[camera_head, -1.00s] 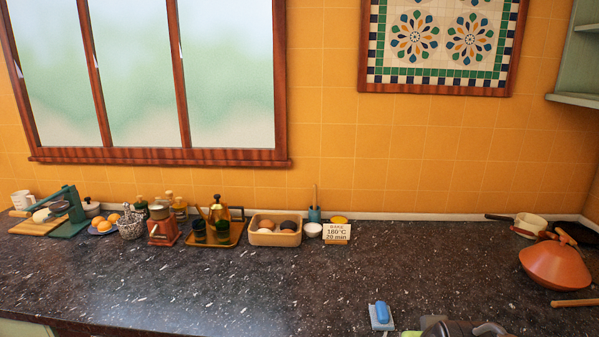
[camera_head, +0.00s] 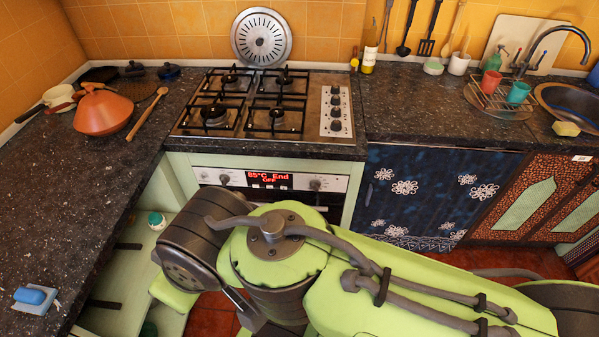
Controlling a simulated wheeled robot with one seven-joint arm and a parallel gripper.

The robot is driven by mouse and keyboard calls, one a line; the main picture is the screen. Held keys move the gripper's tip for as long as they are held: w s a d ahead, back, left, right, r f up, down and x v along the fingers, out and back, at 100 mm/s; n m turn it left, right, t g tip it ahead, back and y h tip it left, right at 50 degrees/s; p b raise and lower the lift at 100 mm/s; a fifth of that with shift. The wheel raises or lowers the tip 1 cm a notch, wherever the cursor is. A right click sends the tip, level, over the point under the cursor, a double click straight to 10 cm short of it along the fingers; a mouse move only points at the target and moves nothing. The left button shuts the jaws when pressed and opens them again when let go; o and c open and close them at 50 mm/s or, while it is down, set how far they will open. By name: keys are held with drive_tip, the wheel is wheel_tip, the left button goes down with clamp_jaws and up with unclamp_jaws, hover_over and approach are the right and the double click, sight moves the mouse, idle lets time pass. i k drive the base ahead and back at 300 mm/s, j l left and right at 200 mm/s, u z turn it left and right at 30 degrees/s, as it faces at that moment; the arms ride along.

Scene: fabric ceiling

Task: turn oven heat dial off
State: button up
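The oven (camera_head: 180,171) is built in below the gas hob, with a white control panel across its front. The panel has a left round dial (camera_head: 224,179) and a right round dial (camera_head: 316,184). Between them a red-lit display (camera_head: 268,178) appears to read "85°C End" above "OFF". The dials' marks are too small to read, so which one sets the heat cannot be told. My green arm crosses the foreground and hides most of the oven door. My gripper's fingers do not show.
The gas hob (camera_head: 187,122) has several burners and a column of knobs (camera_head: 336,112) at its right. An orange tagine (camera_head: 103,113) and a wooden spoon (camera_head: 148,113) lie on the left counter. A patterned blue curtain (camera_head: 400,192) hangs right of the oven.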

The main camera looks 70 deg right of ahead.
sight(316, 185)
drive_tip(key=z, duration=1.9)
